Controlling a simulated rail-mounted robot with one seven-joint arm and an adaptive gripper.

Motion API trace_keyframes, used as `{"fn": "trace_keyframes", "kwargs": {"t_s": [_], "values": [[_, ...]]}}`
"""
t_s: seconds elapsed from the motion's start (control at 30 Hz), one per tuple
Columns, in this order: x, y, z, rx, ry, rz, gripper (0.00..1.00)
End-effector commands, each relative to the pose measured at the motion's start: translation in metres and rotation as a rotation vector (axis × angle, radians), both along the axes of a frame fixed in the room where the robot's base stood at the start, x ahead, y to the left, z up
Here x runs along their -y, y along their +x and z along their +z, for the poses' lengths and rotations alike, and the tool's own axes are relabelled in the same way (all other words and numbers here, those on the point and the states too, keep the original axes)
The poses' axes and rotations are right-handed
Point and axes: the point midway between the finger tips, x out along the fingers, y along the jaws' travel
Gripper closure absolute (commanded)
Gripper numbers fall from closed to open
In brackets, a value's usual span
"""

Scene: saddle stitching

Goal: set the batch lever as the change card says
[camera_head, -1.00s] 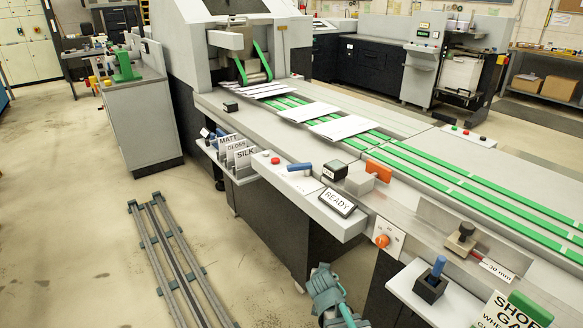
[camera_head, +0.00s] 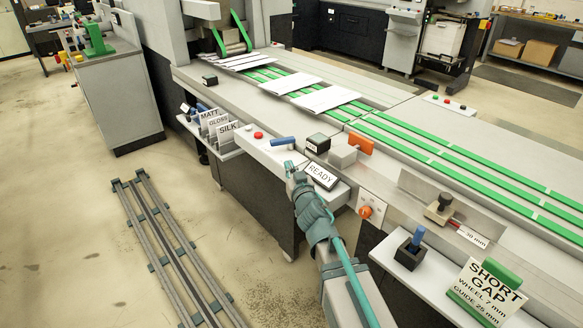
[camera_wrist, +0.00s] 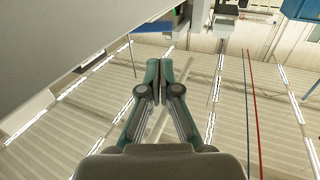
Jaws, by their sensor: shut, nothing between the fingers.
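No lever in view has a readable "batch" label. A blue-handled lever (camera_head: 283,142) lies nearly flat on the grey front ledge, right of a red button. Another blue handle (camera_head: 418,236) stands upright in a black block at the lower right. A card on a green holder reads "SHORT GAP", with wheel and guide lines (camera_head: 487,290); the wheel number is unclear. My gripper (camera_head: 290,166) is shut and empty, just in front of the flat blue lever and left of the READY sign (camera_head: 322,175). In the wrist view, its fingers (camera_wrist: 160,76) meet, with no lever visible.
MATT, GLOSS and SILK cards (camera_head: 216,124) stand left. Green belts (camera_head: 430,165) run behind. Grey rails (camera_head: 165,245) lie on open floor.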

Motion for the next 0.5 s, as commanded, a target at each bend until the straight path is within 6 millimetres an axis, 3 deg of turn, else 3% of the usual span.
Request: {"fn": "trace_keyframes", "kwargs": {"t_s": [0.5], "values": [[-0.031, 0.090, 0.000, 0.000, 0.000, -0.001, 1.00]]}}
